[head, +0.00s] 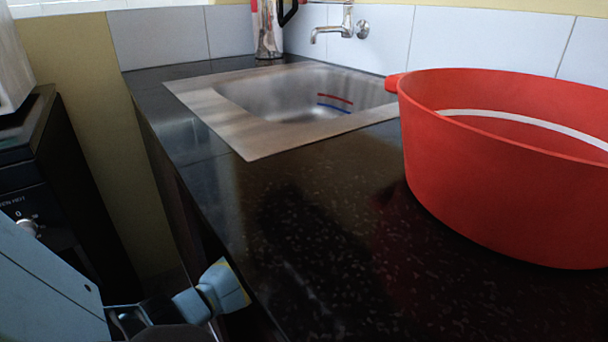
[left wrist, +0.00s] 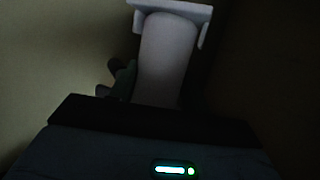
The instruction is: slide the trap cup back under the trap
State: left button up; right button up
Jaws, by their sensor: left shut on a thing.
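My left gripper (head: 222,288) is low beside the front edge of the counter, its pale blue end near the cabinet side below the top. The left wrist view is very dark. It shows a pale column with a wide, T-shaped end (left wrist: 165,55) pointing away from the camera, and a small dark shape (left wrist: 122,78) close to its left side. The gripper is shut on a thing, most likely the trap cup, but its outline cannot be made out. The trap itself cannot be made out in either view. My right gripper is not in view.
A steel sink (head: 290,98) is set into the black speckled counter (head: 300,230), under a wall tap (head: 335,30). A large red tub (head: 500,190) stands on the counter at right. A dark stove (head: 30,170) stands at left, leaving a narrow gap beside the counter.

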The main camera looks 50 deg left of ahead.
pick_arm(q)
jog(key=o, duration=1.2)
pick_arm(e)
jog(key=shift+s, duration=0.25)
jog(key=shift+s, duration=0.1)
pick_arm(q)
jog(key=shift+p+v, duration=1.7)
jog(key=shift+v, duration=2.2)
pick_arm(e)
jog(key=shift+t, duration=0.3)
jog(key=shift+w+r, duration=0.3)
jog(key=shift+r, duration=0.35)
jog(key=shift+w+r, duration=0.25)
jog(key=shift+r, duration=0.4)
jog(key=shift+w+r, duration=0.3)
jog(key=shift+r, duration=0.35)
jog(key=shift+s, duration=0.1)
